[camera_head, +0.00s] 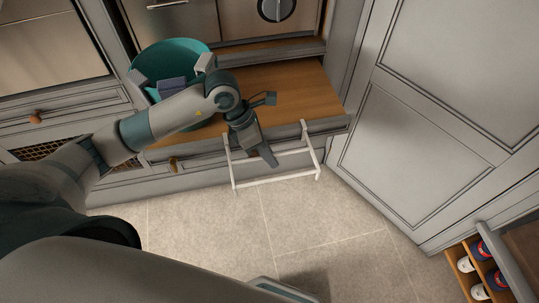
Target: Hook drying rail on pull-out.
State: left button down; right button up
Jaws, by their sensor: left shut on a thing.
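The white drying rail (275,182) is a thin frame at the front of the pull-out, with two side arms and a long lower bar hanging over the floor. Its upper ends are at the front edge of the pull-out; whether they are seated over it I cannot tell. The pull-out (306,94) is a wooden-bottomed drawer with a grey front, standing open. My left gripper (267,157) is shut on the rail near its middle, pointing down in front of the drawer front, and hides part of the rail. My right gripper is not in view.
A teal tub (174,53) with grey-blue contents stands in the left part of the pull-out, partly behind my arm. A grey panelled cabinet door (400,150) is close on the right. A rack (474,272) with bottles is at lower right. The tiled floor (230,235) in front is clear.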

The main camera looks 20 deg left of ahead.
pick_arm(q)
jog(key=shift+f, duration=0.15)
dwell(0.3)
jog(key=c, duration=1.8)
grip_release()
